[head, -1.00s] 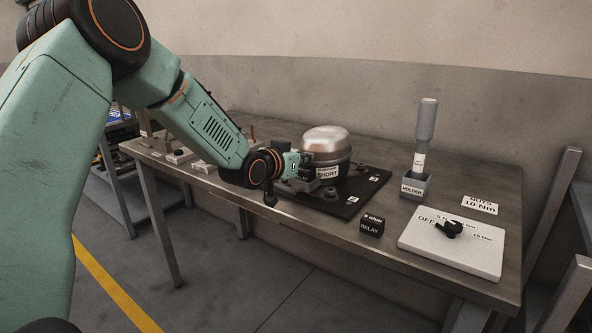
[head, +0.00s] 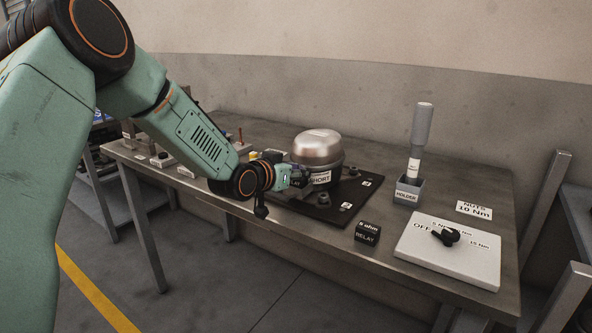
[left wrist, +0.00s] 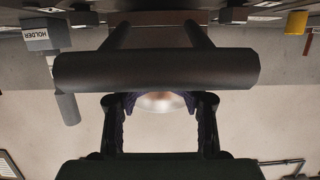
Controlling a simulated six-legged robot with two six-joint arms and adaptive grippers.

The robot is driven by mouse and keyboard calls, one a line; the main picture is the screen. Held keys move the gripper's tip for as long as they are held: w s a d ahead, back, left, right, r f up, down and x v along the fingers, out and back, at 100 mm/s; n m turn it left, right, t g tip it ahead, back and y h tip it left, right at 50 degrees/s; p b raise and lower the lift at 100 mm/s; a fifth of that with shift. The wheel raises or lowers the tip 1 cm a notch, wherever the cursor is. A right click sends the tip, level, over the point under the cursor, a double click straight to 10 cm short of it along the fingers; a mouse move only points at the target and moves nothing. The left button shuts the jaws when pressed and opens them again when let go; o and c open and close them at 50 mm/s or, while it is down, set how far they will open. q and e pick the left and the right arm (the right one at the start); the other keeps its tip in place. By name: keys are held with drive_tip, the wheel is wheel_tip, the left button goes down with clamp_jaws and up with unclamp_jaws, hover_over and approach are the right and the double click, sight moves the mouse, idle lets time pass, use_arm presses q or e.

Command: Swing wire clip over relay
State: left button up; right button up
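The relay (head: 367,236) is a small black block labelled "8 ohm RELAY" on the bench, near its front edge. A domed metal compressor (head: 318,147) with a "SHORT" label stands on a black plate (head: 320,212). My left gripper (head: 300,177) is at the compressor's front left side. In the left wrist view its dark fingers (left wrist: 158,106) are apart, with the shiny dome showing between and beyond them; contact cannot be told. A dark bar crosses that view above the fingers. I cannot make out the wire clip. My right gripper is out of view.
A grey holder (head: 409,192) with an upright grey tool (head: 422,128) stands behind the relay. A white board (head: 465,263) with a black knob (head: 446,236) lies to the right. Small blocks sit at the bench's left. A wall closes the back.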

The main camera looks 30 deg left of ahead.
use_arm(q)
drive_tip(key=shift+s+d+f, duration=0.1)
drive_tip(key=shift+s+f, duration=0.15)
drive_tip(key=shift+f, duration=0.1)
drive_tip(key=shift+s+r, duration=0.15)
drive_tip(key=shift+s, duration=0.4)
drive_tip(key=v, duration=0.6)
drive_tip(key=shift+r, duration=0.4)
drive_tip(key=shift+a, duration=0.2)
drive_tip(key=shift+s, duration=0.15)
